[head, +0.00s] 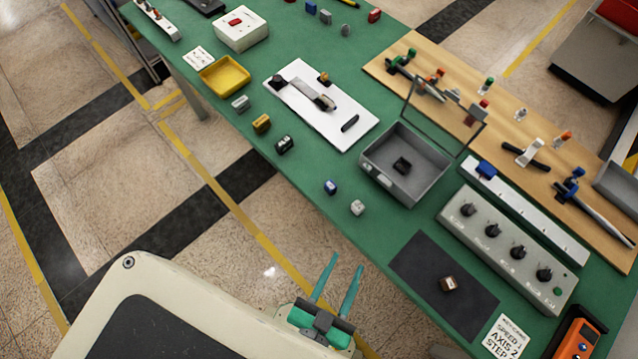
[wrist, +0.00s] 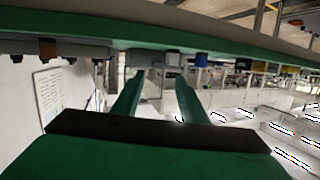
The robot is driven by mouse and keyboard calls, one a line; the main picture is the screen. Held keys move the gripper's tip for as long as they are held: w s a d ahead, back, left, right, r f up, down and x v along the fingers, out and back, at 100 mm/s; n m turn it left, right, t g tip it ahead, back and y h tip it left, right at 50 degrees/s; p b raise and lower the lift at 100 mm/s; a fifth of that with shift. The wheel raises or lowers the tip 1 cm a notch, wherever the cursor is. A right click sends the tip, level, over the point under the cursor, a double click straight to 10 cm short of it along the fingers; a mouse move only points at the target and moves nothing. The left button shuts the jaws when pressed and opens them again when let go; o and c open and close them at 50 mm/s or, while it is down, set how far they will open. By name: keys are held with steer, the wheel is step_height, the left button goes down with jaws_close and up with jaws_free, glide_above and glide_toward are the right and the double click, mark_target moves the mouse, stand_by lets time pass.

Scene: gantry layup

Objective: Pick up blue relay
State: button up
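A small blue block (head: 330,187), which looks like the blue relay, stands on the green table near its front edge, next to a small white block (head: 357,207). Another blue block (head: 310,7) stands at the far end, and a blue piece (head: 486,169) sits on the light rail; I cannot tell the relay for certain. My gripper (head: 340,283) is open and empty, its teal fingers apart, off the table's front edge and short of the near blue block. In the wrist view, the open fingers (wrist: 158,92) point toward the table edge, with a blue block (wrist: 201,58) beyond the right finger.
Black (head: 284,145), yellow (head: 261,123) and grey (head: 240,102) blocks line the front edge. A grey open bin (head: 430,188) holds a dark block. A control box with knobs (head: 480,218) and a dark mat (head: 415,257) lie to the right. Green tabletop around the near blue block is clear.

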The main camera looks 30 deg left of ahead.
steer(key=w+a+m, duration=0.1)
steer(key=w+a, duration=0.2)
steer(key=w, duration=0.1)
steer(key=w+a+r+m+y, duration=0.1)
steer(key=w+a, duration=0.1)
steer(key=w, duration=0.3)
steer(key=w+a+r+m+t, duration=0.1)
steer(key=w+a, duration=0.2)
steer(key=w, duration=0.1)
steer(key=shift+w+a+r+m+y, duration=0.25)
steer(key=shift+w+a+m+y, duration=0.05)
steer(key=shift+a+m+y, duration=0.1)
steer(key=w+a+r+n+g+y, duration=0.1)
steer(key=w+a+r+n+y, duration=0.1)
steer(key=w+a+r+y, duration=0.6)
steer(key=w+a+r+n+g+y, duration=0.1)
steer(key=w+a+r+n+y, duration=0.3)
steer(key=a+r, duration=0.65)
steer(key=s+a+r+n+g+y, duration=0.2)
steer(key=a+r+n+g+y, duration=0.15)
steer(key=a+n+g, duration=0.4)
steer(key=n+g+h, duration=0.4)
steer(key=g+h, duration=0.3)
steer(key=h, duration=1)
glide_above(330, 183)
step_height(330, 183, down, 16)
steer(key=f, duration=0.1)
steer(key=shift+d, duration=0.15)
steer(key=shift+f, duration=5.15)
